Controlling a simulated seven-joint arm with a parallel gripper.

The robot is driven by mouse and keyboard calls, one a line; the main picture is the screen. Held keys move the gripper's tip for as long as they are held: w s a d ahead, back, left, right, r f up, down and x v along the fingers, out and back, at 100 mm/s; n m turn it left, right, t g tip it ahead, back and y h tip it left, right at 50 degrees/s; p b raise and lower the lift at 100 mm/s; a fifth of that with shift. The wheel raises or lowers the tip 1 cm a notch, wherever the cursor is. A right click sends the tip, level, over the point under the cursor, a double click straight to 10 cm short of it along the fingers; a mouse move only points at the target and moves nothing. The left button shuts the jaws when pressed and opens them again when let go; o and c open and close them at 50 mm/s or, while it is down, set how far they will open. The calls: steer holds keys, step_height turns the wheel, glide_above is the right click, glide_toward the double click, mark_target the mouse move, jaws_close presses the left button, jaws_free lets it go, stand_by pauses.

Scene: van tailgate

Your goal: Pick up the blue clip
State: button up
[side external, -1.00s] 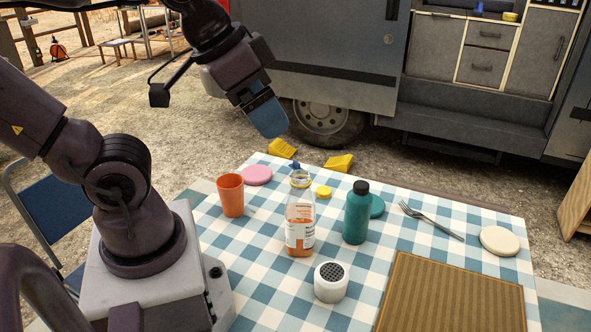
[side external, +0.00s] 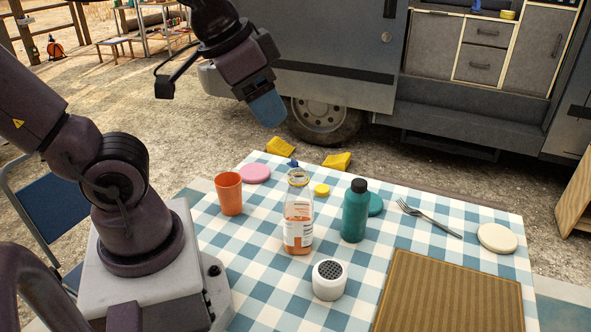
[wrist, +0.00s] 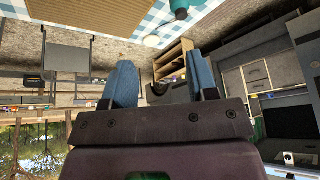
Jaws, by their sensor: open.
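A small blue thing that looks like the blue clip (side external: 292,162) lies near the table's far edge, just behind the mouth of a glass bottle (side external: 298,232). It is partly hidden and too small to make out well. My gripper (side external: 268,110) hangs in the air above and slightly left of it, well clear of the table. In the wrist view my gripper (wrist: 162,80) has its two blue fingers wide apart with nothing between them. The clip does not show in the wrist view.
On the checked table (side external: 262,270) stand an orange cup (side external: 229,194), a teal bottle (side external: 355,212) and a white grated pot (side external: 329,280). A pink disc (side external: 255,174) and yellow lid (side external: 322,190) lie near the clip. A fork (side external: 430,217) and ribbed board (side external: 450,295) are right.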

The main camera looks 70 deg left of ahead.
steer(key=w+a+f+m+g+y, duration=0.2)
steer(key=w+a+f+g, duration=0.1)
steer(key=w+a+f, duration=0.3)
steer(key=w+a+f+m+g+y, duration=0.2)
steer(key=w+a+f+g+y, duration=0.15)
steer(key=w+a, duration=0.35)
steer(key=w+a+f+m+g+y, duration=0.1)
steer(key=w+a+f+m+y, duration=0.15)
steer(key=a+f, duration=0.2)
steer(key=w+a+f+m+g+y, duration=0.1)
steer(key=w+a+f+m, duration=0.15)
steer(key=f, duration=0.35)
steer(key=m+g+y, duration=0.1)
steer(key=m+y, duration=0.2)
steer(key=m, duration=0.2)
glide_toward(293, 164)
steer(key=x, duration=0.3)
steer(key=shift+w, duration=0.35)
steer(key=shift+a+f+y, duration=0.3)
steer(key=shift+y, duration=0.1)
steer(key=x, duration=0.7)
steer(key=shift+s, duration=0.3)
steer(key=c, duration=1)
